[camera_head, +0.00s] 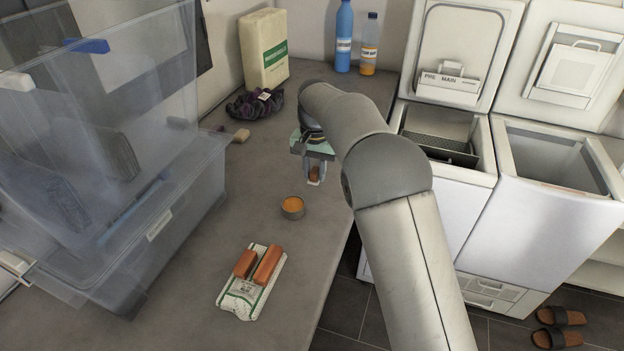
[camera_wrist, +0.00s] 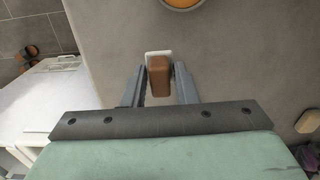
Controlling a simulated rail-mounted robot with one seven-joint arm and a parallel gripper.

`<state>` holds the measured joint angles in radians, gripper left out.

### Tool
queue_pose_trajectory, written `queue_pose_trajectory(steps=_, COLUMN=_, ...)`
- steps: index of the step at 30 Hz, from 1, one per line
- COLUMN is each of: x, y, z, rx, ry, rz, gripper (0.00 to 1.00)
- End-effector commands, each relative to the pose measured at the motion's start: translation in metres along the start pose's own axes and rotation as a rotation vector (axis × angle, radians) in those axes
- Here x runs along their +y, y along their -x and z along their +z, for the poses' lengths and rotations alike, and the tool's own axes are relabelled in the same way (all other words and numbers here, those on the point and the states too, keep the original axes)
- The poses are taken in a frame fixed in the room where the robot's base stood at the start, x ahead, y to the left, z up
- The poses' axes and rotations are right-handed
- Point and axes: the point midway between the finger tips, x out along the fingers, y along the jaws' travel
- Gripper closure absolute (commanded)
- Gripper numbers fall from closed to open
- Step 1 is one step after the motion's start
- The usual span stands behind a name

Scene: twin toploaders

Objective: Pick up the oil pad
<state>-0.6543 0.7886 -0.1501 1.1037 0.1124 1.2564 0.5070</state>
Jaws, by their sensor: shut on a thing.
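The oil pad, as far as I can tell, is a small brown block with a pale edge (camera_head: 314,174). It sits between the fingers of my gripper (camera_head: 315,181) in the head view, over the grey worktop. In the wrist view the brown block (camera_wrist: 159,78) is between the two grey fingers, with a white piece at its far end. My gripper is shut on it and points down. I cannot tell whether the block touches the worktop.
An open orange tin (camera_head: 293,208) stands close by. Two orange-brown bars (camera_head: 257,264) lie on a printed wrapper nearer the front. A clear plastic bin (camera_head: 165,215) is at left. A dark bundle (camera_head: 255,104), a box (camera_head: 263,50) and bottles (camera_head: 344,35) stand behind. Open toploaders (camera_head: 550,225) are right.

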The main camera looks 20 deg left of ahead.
Motion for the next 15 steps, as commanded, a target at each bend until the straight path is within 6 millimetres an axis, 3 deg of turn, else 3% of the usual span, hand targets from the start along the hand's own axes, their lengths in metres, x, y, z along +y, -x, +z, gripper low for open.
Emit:
queue_pose_trajectory(steps=6, x=0.042, y=0.052, z=0.02, rx=0.005, ry=-0.003, rz=-0.003, gripper=0.95)
queue_pose_trajectory(steps=15, x=0.1, y=0.078, z=0.05, rx=0.001, ry=-0.001, rz=0.0, gripper=0.95)
